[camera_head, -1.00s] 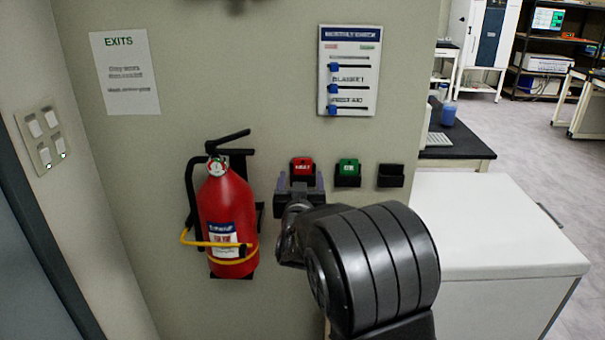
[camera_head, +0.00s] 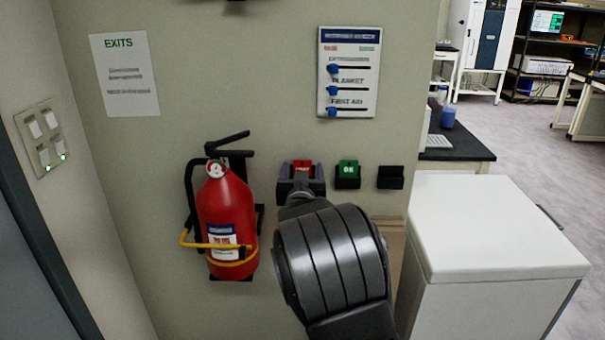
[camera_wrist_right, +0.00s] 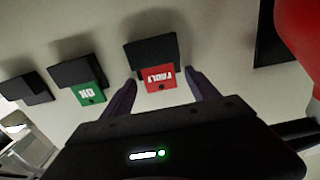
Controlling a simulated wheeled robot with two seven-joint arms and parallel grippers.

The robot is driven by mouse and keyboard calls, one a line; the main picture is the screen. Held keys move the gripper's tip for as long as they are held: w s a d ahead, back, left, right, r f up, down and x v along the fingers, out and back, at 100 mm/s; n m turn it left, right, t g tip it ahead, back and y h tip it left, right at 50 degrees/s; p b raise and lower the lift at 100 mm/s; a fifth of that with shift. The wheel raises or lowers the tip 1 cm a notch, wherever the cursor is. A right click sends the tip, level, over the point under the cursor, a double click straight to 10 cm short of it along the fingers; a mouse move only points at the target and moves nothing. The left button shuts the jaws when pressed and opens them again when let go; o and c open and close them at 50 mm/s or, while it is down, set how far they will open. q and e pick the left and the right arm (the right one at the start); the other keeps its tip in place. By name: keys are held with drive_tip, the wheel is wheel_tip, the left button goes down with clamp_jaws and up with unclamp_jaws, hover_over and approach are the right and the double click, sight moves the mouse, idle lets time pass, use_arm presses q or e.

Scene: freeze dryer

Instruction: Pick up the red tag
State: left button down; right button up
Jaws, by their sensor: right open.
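The red tag (camera_head: 302,169) sits in a black holder on the wall, between the fire extinguisher and the green tag. In the right wrist view the red tag (camera_wrist_right: 159,78) shows upside down with white lettering and a small dark hole. My right gripper (camera_head: 302,187) is at the red tag's holder. In the right wrist view its two fingers (camera_wrist_right: 158,88) are open, one on each side of the red tag, with gaps visible. The left gripper is not in view.
The green tag (camera_head: 348,169) is in the neighbouring holder, and an empty black holder (camera_head: 390,177) is to its right. A red fire extinguisher (camera_head: 226,215) hangs close on the left. A white cabinet (camera_head: 495,230) stands at the right. A sliding status board (camera_head: 348,72) is above.

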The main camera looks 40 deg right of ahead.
drive_tip(key=shift+c, duration=0.6)
drive_tip(key=c, duration=1.3)
drive_tip(key=shift+r, duration=0.15)
drive_tip(key=shift+r, duration=0.55)
drive_tip(key=shift+s+a+r+p, duration=0.15)
drive_tip(key=shift+a+r+p, duration=0.05)
drive_tip(key=shift+r, duration=0.4)
drive_tip(key=shift+s+a+r+p, duration=0.15)
drive_tip(key=shift+a+r, duration=0.05)
drive_tip(key=shift+r, duration=0.4)
drive_tip(key=p+v, duration=0.7)
drive_tip(key=v, duration=1)
drive_tip(key=shift+s+f, duration=0.1)
drive_tip(key=shift+f, duration=0.05)
